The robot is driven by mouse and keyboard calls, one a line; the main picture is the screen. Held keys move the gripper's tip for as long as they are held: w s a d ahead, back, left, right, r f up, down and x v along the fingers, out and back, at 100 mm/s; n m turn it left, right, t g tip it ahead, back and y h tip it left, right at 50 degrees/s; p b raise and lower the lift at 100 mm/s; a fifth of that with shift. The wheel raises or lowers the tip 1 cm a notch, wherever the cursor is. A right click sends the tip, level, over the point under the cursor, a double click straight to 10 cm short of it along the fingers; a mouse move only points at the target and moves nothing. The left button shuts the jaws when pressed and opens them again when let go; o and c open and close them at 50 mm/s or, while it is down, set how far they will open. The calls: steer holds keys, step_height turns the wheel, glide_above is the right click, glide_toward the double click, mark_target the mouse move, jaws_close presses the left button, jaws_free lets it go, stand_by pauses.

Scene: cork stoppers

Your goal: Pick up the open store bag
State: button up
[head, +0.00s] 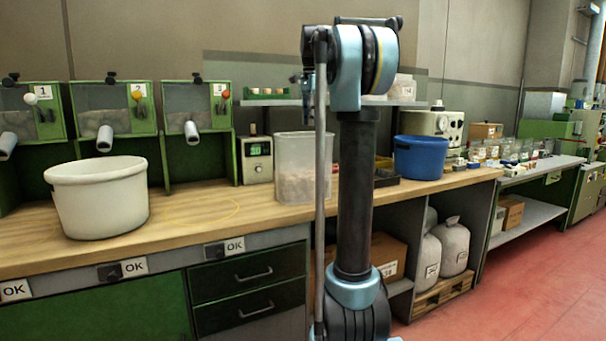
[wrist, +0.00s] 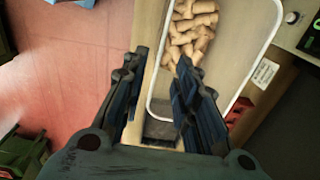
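Pale store bags stand on a wooden pallet under the bench, right of my arm in the head view. The front bag (head: 455,250) has a label and a gathered top. Another bag (head: 430,262) stands beside it, partly hidden by the bench side. I cannot tell which bag is open. In the wrist view no bag shows. My gripper (wrist: 162,62) is open and empty, with its two fingers spread. It hangs over the bench edge beside a clear bin (wrist: 248,85) with corks (wrist: 192,28) in it. My arm mostly hides the gripper in the head view.
The clear bin (head: 290,150), a white tub (head: 97,205) and a blue tub (head: 419,160) stand on the bench (head: 250,212). A cardboard box (head: 386,252) sits on the shelf below. The red floor (head: 510,285) at right is clear.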

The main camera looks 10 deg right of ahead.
glide_toward(304, 166)
steer(key=w+d+f, duration=0.1)
steer(key=d+f, duration=0.2)
steer(key=f, duration=0.3)
steer(key=shift+w+f, duration=0.1)
steer(key=shift+w, duration=0.05)
steer(key=shift+c, duration=0.4)
jaws_close()
